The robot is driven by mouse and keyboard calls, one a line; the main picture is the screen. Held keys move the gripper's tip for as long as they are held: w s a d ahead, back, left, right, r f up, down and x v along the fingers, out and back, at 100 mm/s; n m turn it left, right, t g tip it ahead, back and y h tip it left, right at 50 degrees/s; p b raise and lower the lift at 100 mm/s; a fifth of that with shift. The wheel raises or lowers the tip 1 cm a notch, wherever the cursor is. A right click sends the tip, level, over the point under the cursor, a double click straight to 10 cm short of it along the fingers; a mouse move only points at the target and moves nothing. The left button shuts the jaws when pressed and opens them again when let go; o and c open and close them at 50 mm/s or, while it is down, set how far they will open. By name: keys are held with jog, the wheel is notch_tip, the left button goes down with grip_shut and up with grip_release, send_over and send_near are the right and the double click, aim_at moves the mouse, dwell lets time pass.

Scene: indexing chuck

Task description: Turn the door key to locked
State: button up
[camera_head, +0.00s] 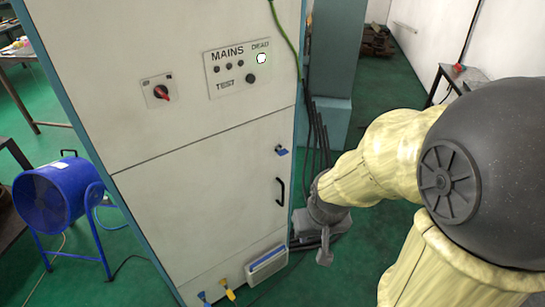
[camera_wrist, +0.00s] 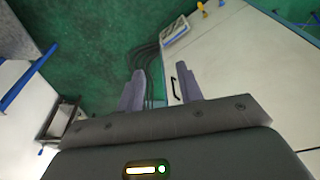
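The door key (camera_head: 281,150) is a small blue piece on the right edge of the pale cabinet's lower door (camera_head: 200,210), above a black door handle (camera_head: 280,191). My gripper (camera_head: 325,248) hangs to the right of the cabinet, lower than the key and apart from the door. In the wrist view my gripper (camera_wrist: 160,88) has its two fingers apart with nothing between them. The door handle (camera_wrist: 174,87) shows there just left of the right finger. I cannot make out the key in the wrist view.
A panel marked MAINS (camera_head: 238,68) and a red-handled switch (camera_head: 160,91) are on the upper cabinet. Blue and yellow pieces (camera_head: 228,290) and a grey-white box (camera_head: 267,263) sit low on it. Dark hoses (camera_head: 318,140) run behind my gripper. A blue fan (camera_head: 48,197) stands left.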

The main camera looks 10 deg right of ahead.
jog(key=o, duration=0.5)
jog(key=shift+w+f, duration=0.1)
jog(key=shift+w, duration=0.1)
jog(key=w+d+f+n+t+y+b, duration=0.1)
jog(key=w+d+f+t+y+b, duration=0.1)
jog(key=w, duration=0.5)
jog(key=w+d+f+n+t+y+b, duration=0.2)
jog(key=w+d+f+t+y+b, duration=0.1)
jog(key=w+t+b, duration=0.4)
jog(key=w+d+f+n+t+y+b, duration=0.2)
jog(key=w+b, duration=0.4)
jog(key=w, duration=0.3)
jog(key=shift+w+d+f+t+y, duration=0.15)
jog(key=shift+d+f+t+y, duration=0.2)
jog(key=shift+f+t, duration=0.3)
jog(key=shift+w+d+f+t+y, duration=0.1)
jog(key=shift+d+f+t+y, duration=0.25)
jog(key=shift+f+t, duration=0.3)
jog(key=shift+f, duration=0.1)
